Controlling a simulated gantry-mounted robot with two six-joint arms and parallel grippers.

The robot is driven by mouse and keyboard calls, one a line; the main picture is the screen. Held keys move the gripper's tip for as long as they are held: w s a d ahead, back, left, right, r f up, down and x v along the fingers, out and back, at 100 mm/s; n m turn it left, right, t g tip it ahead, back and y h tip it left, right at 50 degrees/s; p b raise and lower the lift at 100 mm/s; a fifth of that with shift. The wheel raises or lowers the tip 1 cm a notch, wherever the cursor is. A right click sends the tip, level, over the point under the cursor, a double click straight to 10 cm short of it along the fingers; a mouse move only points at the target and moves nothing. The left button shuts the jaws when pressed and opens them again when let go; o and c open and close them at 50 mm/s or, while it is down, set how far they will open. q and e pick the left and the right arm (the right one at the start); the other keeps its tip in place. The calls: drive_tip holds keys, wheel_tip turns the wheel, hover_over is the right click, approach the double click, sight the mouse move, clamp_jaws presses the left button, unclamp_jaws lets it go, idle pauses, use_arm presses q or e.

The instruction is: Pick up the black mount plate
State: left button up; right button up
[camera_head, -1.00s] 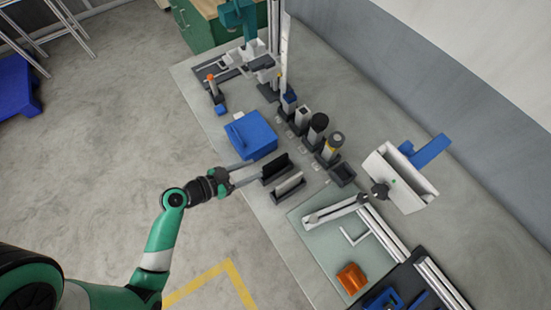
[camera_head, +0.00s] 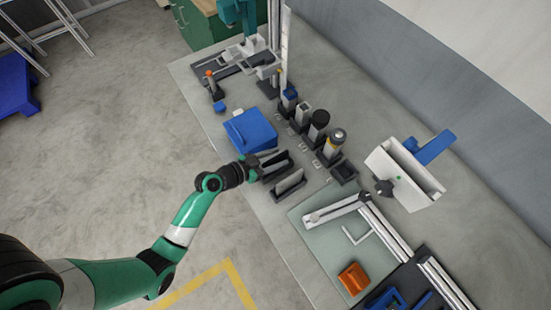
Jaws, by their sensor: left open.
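The black mount plate (camera_head: 277,165) appears as a dark upright plate in a small holder near the bench's front edge. A light plate (camera_head: 289,182) stands in a similar holder just in front of it. My left gripper (camera_head: 272,156) is at the black plate, with its light grey fingers over or beside it. It is open; whether the fingers touch the plate is too small to tell. Part of the plate is hidden by the gripper. My right gripper is not in view.
A blue box (camera_head: 250,131) lies just behind my left gripper. Several upright cylinders and posts, including a black-topped one (camera_head: 318,121), stand farther right. A green mat (camera_head: 325,235) with rails and an orange block (camera_head: 353,279) is toward the front. A white tray (camera_head: 403,175) stands at right.

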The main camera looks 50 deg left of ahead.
use_arm(q)
clamp_jaws()
idle(1.3)
